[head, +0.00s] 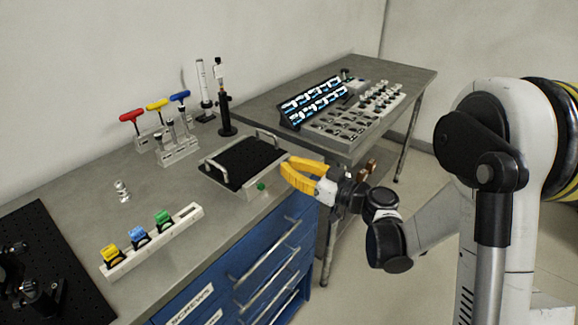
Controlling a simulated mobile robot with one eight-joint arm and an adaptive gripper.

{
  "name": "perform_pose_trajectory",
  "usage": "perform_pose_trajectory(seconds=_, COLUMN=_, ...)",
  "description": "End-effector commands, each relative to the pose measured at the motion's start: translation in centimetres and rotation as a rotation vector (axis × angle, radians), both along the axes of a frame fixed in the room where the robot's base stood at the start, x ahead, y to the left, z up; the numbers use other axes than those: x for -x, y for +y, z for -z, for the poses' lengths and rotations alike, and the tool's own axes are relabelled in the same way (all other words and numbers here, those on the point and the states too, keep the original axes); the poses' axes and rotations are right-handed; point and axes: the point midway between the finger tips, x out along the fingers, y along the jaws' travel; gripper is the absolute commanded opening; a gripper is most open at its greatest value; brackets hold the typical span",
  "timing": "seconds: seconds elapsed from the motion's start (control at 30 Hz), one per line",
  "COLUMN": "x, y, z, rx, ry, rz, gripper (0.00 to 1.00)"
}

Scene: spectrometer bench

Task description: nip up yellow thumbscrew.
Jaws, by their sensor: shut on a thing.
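My gripper (287,167) has yellow fingers and is at the right front corner of a black-topped plate (240,163) with silver handles. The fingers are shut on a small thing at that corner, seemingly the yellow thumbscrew. It is hidden by, or blends with, the yellow fingertips, so I cannot make out its shape or whether it is clear of the plate. A green thumbscrew (261,187) sits on the plate's front side, left of my gripper.
A white rack (150,245) with yellow, blue and green pieces stands at front left. A second table (410,78) with trays is at right. Blue drawers (250,275) are below.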

Motion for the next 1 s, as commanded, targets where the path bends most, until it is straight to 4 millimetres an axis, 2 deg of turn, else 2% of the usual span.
perform_pose_trajectory(seconds=0.6, x=-0.13, y=-0.1, z=-0.1, rx=-0.276, ry=0.349, rz=0.002, gripper=0.0)
perform_pose_trajectory(seconds=1.0, x=-0.17, y=-0.12, z=-0.11, rx=-0.341, ry=0.431, rz=0.002, gripper=0.0)
